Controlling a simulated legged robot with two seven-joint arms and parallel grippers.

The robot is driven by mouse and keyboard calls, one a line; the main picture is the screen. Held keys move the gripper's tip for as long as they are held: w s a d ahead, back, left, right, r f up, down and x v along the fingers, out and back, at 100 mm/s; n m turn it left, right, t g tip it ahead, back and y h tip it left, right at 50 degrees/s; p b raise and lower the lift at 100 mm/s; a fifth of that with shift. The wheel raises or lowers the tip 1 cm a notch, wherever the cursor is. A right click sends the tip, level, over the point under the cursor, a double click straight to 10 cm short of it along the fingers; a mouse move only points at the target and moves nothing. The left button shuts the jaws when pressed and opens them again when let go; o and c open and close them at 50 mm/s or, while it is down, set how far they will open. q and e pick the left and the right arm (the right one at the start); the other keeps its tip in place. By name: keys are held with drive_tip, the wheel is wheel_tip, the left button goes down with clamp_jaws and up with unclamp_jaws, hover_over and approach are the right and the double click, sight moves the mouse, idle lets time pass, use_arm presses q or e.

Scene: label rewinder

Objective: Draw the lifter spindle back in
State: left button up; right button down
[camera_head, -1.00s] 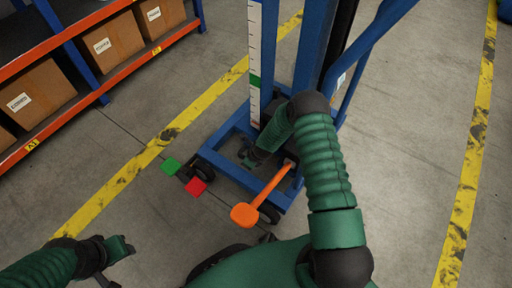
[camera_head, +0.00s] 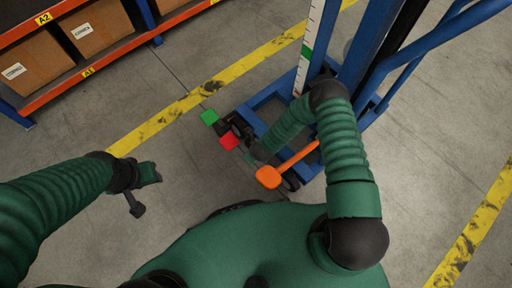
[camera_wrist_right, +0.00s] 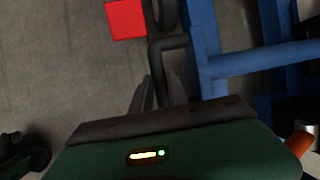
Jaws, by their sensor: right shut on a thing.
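The lifter is a blue wheeled frame (camera_head: 262,98) with a tall mast. My right gripper (camera_wrist_right: 158,95) is low beside its base, shut on a black bent rod (camera_wrist_right: 168,45), which looks like a crank handle. In the head view my right arm largely hides this grip. I cannot make out the spindle itself. An orange lever (camera_head: 268,177) sticks out of the base just to the right of my right gripper. My left gripper (camera_head: 147,190) hangs over bare floor at the left, away from the lifter; its fingers are unclear.
A green pad (camera_head: 209,117) and a red pad (camera_head: 229,141) sit beside the base; the red one also shows in the wrist view (camera_wrist_right: 127,19). A white scale (camera_head: 309,50) with a green band stands along the mast. An orange-edged shelf (camera_head: 105,61) holds cartons at upper left.

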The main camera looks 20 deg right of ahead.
drive_tip(key=shift+s+a+f, duration=0.1)
drive_tip(key=shift+s+a, duration=0.2)
drive_tip(key=shift+a, duration=0.05)
drive_tip(key=c, duration=1.6)
unclamp_jaws()
drive_tip(key=shift+o, duration=0.2)
drive_tip(key=shift+w+d, duration=0.1)
drive_tip(key=shift+w, duration=0.05)
drive_tip(key=p+v, duration=0.8)
drive_tip(key=v, duration=0.8)
drive_tip(key=shift+r, duration=0.4)
